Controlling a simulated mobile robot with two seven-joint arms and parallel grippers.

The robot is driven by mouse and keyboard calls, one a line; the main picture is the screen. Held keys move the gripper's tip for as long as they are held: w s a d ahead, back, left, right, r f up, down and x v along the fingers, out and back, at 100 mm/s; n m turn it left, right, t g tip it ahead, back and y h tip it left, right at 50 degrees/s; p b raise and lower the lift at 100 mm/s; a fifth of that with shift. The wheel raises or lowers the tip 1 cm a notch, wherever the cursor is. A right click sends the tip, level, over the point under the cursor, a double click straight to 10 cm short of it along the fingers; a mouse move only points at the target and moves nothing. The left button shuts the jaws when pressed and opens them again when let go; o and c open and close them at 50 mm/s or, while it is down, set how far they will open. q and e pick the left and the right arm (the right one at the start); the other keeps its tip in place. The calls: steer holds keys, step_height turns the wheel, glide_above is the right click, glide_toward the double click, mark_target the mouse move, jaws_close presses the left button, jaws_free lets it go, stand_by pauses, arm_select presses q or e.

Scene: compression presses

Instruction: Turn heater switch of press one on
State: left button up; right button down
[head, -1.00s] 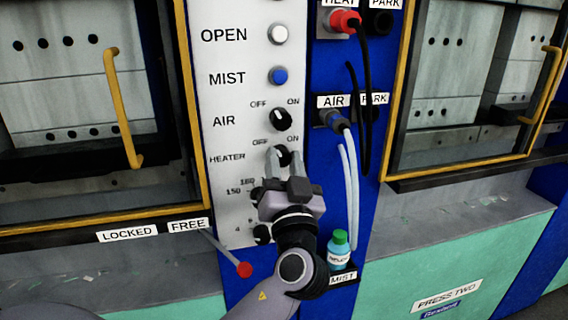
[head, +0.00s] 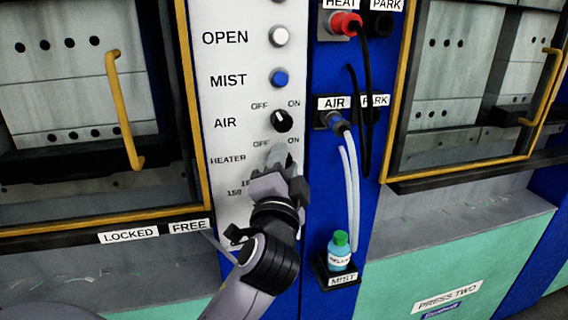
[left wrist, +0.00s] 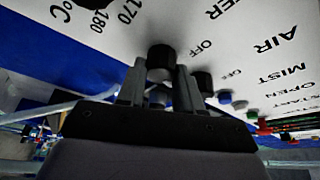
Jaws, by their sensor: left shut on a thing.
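The heater switch is a black knob on the white control panel (head: 236,130) of the press at left, beside the HEATER label, with OFF and ON marks above it. My left gripper (head: 281,158) covers the knob in the head view, so its pointer is hidden there. In the left wrist view the heater knob (left wrist: 160,60) sits between the fingertips of my left gripper (left wrist: 160,75), which is shut on it. My right gripper is not in view.
The AIR knob (head: 281,120) is just above my gripper, with the blue MIST button (head: 279,77) and white OPEN button (head: 279,36) higher up. Hoses (head: 350,190) hang to the right. A green-capped bottle (head: 340,252) stands at the lower right.

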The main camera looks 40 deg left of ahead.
arm_select(q)
steer(key=shift+m+h, duration=0.3)
steer(key=shift+m, duration=1)
steer(key=shift+g, duration=0.3)
steer(key=o, duration=1)
steer(key=shift+o, duration=0.2)
steer(key=shift+s, duration=0.1)
steer(key=b+v, duration=0.1)
steer(key=v, duration=0.6)
